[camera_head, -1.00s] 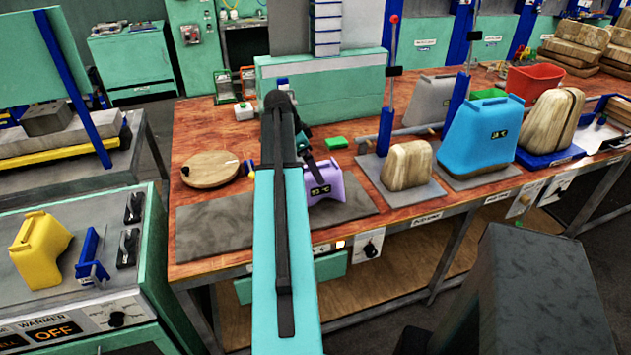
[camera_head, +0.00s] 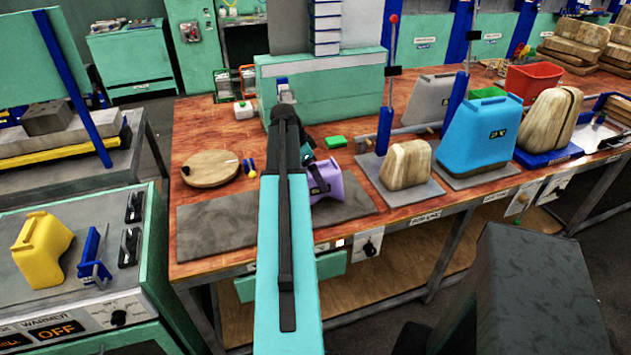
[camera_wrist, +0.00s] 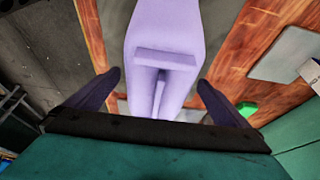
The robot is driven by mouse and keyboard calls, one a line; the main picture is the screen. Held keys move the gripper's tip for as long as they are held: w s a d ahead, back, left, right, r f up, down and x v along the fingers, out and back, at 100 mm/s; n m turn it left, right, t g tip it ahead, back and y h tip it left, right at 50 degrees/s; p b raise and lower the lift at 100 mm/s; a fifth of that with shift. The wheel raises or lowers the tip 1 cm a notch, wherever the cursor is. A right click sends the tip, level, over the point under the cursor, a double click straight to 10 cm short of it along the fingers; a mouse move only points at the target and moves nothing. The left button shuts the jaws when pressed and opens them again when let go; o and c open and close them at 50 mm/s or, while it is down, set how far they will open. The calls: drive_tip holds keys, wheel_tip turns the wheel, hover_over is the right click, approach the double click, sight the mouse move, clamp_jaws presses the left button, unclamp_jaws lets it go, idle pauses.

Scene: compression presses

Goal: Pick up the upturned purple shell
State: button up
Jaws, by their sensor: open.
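The purple shell (camera_head: 327,181) stands on the bench at the right part of a dark grey mat (camera_head: 225,224). My arm hides its left side in the head view. In the wrist view the shell (camera_wrist: 165,35) fills the upper middle, with a raised bar and a slot on the face toward me. My gripper (camera_wrist: 160,88) is open, with one dark finger on each side of the shell's near end. I see gaps between the fingers and the shell. In the head view my gripper (camera_head: 314,172) is at the shell, partly hidden by my arm.
A wooden disc (camera_head: 210,168) lies left of my arm. A wooden form (camera_head: 406,164) and a blue shell (camera_head: 478,137) stand to the right. A green block (camera_head: 336,141) lies behind the purple shell. A yellow shell (camera_head: 40,250) sits on the warmer at left.

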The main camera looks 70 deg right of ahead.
drive_tip(key=shift+p+x, duration=0.8)
drive_tip(key=shift+x, duration=1.4)
drive_tip(key=shift+a, duration=0.1)
drive_tip(key=shift+c, duration=0.4)
drive_tip(key=c, duration=1.7)
drive_tip(key=shift+o, duration=0.2)
drive_tip(key=shift+r, duration=0.15)
drive_tip(key=s+a+r+b, duration=0.2)
drive_tip(key=s+a+b, duration=0.1)
drive_tip(key=s, duration=0.4)
drive_tip(key=s+a+r+b, duration=0.2)
drive_tip(key=s+a+b, duration=0.1)
drive_tip(key=s+a, duration=0.2)
drive_tip(key=shift+s+r, duration=0.35)
drive_tip(key=shift+s, duration=0.6)
drive_tip(key=shift+w+a, duration=0.1)
